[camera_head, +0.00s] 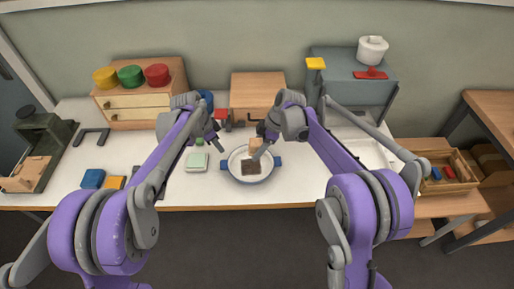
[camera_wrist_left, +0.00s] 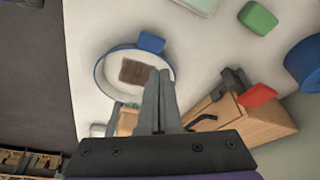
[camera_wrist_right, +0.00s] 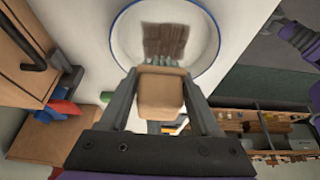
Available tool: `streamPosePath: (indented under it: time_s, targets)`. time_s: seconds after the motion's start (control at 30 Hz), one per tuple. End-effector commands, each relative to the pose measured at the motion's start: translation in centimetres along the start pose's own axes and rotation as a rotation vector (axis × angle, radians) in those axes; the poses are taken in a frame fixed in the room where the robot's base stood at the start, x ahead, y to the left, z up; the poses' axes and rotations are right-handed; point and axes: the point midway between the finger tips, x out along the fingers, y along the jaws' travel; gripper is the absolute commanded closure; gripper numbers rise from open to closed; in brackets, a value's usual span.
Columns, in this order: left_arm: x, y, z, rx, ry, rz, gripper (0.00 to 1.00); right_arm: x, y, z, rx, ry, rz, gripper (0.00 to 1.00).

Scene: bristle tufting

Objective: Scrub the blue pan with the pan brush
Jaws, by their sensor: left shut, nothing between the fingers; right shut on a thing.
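The blue pan (camera_head: 236,167) sits on the white table, with blue handles on its sides and a pale inside. A dark brown square patch (camera_head: 250,166) lies on its floor; it also shows in the right wrist view (camera_wrist_right: 165,40). My right gripper (camera_head: 264,143) is shut on the pan brush (camera_wrist_right: 161,92), a tan wooden block with pale green bristles facing the pan. The bristles are at the patch's near edge; I cannot tell whether they touch. My left gripper (camera_head: 218,143) is shut and empty, to the left of the pan; its fingers (camera_wrist_left: 158,100) overlap the pan's rim in the left wrist view.
A wooden box (camera_head: 258,90) stands behind the pan. A pale green square (camera_head: 197,162) lies left of the pan. A drawer cabinet (camera_head: 142,100) with round coloured containers is at the back left. A wooden tray (camera_head: 448,172) is at the right.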

Motion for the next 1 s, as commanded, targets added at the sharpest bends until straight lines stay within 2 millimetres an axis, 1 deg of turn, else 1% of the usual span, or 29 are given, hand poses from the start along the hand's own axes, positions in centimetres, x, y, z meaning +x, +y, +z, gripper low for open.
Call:
streamPosePath:
  time_s: [0.07, 0.17, 0.27, 0.4, 0.6, 0.7, 0.8, 1.0]
  targets:
    - [-0.4, 0.0, 0.0, -0.001, 0.000, 0.000, 1.00, 0.0, 0.0, 0.0, 0.000, 0.000, 0.000, 1.00]
    - [-1.6, 0.0, 0.0, -0.001, 0.000, 0.000, 1.00, 0.0, 0.0, 0.0, 0.000, 0.000, 0.000, 1.00]
    - [-3.5, 0.0, 0.0, -0.001, 0.000, 0.000, 1.00, 0.0, 0.0, 0.0, 0.000, 0.000, 0.000, 1.00]
    - [-6.7, 0.0, 0.0, -0.001, 0.000, -0.001, 1.00, 0.0, 0.0, 0.0, 0.000, 0.000, 0.000, 1.00]
    - [-10.3, 0.0, 0.0, -0.001, 0.000, 0.000, 1.00, 0.0, 0.0, 0.0, 0.000, 0.000, 0.000, 1.00]
    - [-11.3, 0.0, 0.0, 0.000, 0.000, 0.000, 1.00, 0.0, 0.0, 0.0, 0.000, 0.000, 0.000, 1.00]
    - [-11.8, 0.0, 0.0, 0.000, 0.000, 0.000, 1.00, 0.0, 0.0, 0.0, 0.000, 0.000, 0.000, 1.00]
    - [-12.0, 0.0, 0.0, 0.000, 0.000, 0.000, 1.00, 0.0, 0.0, 0.0, 0.000, 0.000, 0.000, 1.00]
